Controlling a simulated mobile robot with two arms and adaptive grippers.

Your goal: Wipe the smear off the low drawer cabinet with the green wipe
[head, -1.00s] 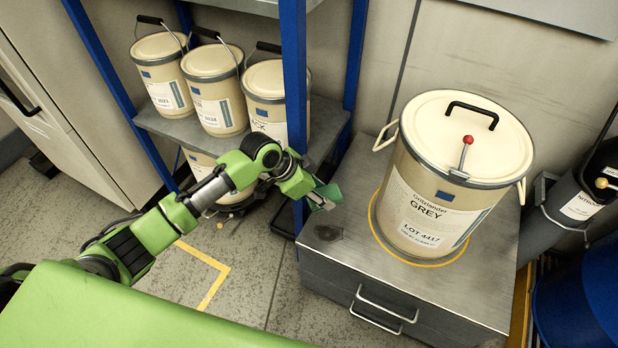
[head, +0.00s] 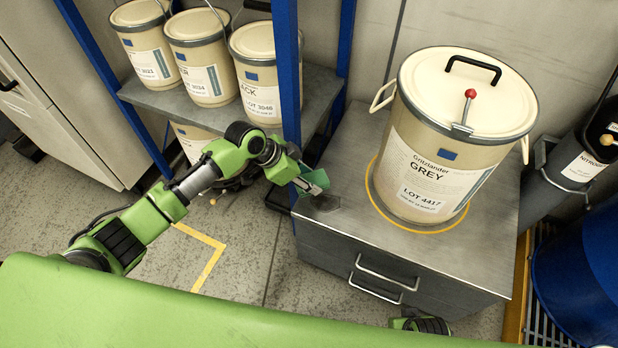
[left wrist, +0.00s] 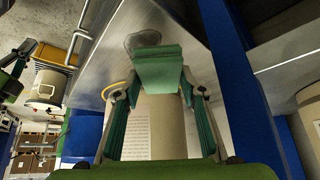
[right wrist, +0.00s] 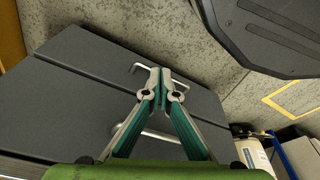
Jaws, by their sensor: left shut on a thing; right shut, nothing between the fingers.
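The low drawer cabinet (head: 466,255) has a grey metal top. The dark smear (head: 325,203) lies near the top's left front corner; it also shows in the left wrist view (left wrist: 142,39). My left gripper (head: 311,183) is shut on the green wipe (left wrist: 160,68), just above and behind the smear in the head view. In the left wrist view the wipe is between the fingertips and next to the smear; whether it touches the top I cannot tell. My right gripper (right wrist: 160,72) is shut and empty in front of the drawer handles.
A large drum (head: 450,140) labelled GREY stands in a yellow ring on the cabinet top. A blue-post shelf (head: 289,75) with several pails is close at the left. A grey cylinder (head: 565,170) and a blue drum (head: 580,280) are at the right.

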